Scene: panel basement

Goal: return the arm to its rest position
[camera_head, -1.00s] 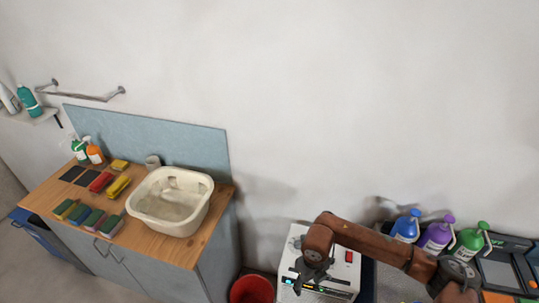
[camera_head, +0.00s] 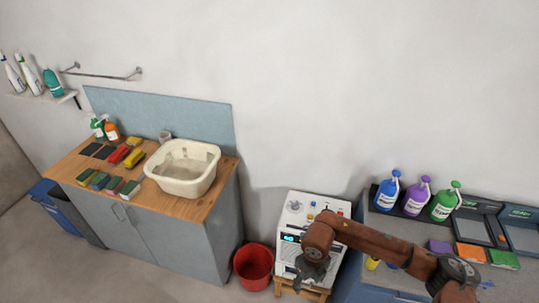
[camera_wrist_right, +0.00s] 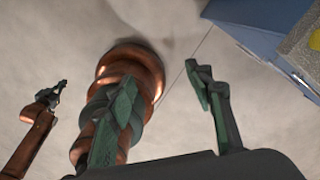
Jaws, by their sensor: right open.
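My right arm (camera_head: 385,245), rust-brown, reaches in from the lower right of the head view, bent at an elbow. Its dark gripper (camera_head: 313,270) hangs down in front of the white device, seemingly empty. In the right wrist view the two dark green-grey fingers of this gripper (camera_wrist_right: 162,85) are spread, with nothing between them. Behind them is a brown rounded part of my own body. At the left edge of the wrist view a smaller brown arm ends in a dark gripper (camera_wrist_right: 50,95), apparently my left one; its jaws are unclear. The left arm is absent from the head view.
A white device (camera_head: 297,210) on a wooden stand is close behind the right gripper. A red bucket (camera_head: 253,268) stands left of it. A blue bench (camera_head: 375,290) with pump bottles (camera_head: 416,198) is at the right. A cream basin (camera_head: 183,170) sits on the wooden counter (camera_head: 195,207).

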